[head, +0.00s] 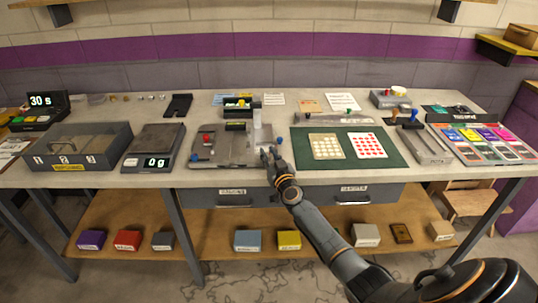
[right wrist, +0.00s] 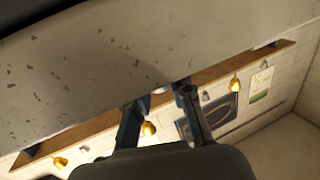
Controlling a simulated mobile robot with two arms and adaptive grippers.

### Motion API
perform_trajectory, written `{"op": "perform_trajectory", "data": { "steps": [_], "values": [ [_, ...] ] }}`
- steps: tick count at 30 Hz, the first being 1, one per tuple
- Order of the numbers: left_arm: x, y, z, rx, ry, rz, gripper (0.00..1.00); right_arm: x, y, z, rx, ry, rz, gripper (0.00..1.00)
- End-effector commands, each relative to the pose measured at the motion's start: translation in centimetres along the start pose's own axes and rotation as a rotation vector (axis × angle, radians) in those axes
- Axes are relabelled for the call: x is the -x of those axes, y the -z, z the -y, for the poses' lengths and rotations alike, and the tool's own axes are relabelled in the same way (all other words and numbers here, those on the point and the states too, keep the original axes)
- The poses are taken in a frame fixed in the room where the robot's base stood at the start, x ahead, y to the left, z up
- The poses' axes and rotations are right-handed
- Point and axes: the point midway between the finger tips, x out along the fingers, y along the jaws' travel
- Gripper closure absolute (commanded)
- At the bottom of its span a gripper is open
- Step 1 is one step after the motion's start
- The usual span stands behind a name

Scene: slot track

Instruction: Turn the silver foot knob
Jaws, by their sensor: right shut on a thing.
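My right gripper (head: 268,155) is at the front edge of the bench, beside the right end of a grey metal fixture (head: 207,160) with a red knob. In the right wrist view my two dark fingertips (right wrist: 160,95) are closed around a small pale silver round piece, which looks like the foot knob (right wrist: 159,90). Only a bit of it shows between the fingers, beside a large pale speckled surface. In the head view my gripper hides the knob. My left gripper is in neither view.
A green mat (head: 380,155) with two dotted cards lies right of my gripper. A scale (head: 150,160) reading 0 g and a grey bin (head: 100,152) stand left. Drawers (head: 232,200) hang under the bench. Several small boxes sit on the lower shelf (head: 205,235).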

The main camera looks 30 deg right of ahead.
Motion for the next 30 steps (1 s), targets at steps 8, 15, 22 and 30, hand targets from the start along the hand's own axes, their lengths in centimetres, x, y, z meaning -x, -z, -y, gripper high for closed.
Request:
{"op": "perform_trajectory", "data": {
  "steps": [8,15,22,30],
  "values": [
    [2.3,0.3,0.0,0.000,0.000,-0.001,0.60,0.0,0.5,0.2,-0.005,-0.091,0.002,1.00],
    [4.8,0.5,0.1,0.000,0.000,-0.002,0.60,0.0,0.4,0.3,-0.007,-0.271,0.005,1.00],
    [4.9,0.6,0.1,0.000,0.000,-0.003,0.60,-0.1,-0.1,0.2,-0.007,-0.466,0.003,1.00],
    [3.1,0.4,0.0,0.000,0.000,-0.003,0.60,0.0,-0.4,0.1,-0.005,-0.651,0.001,1.00]
  ]
}}
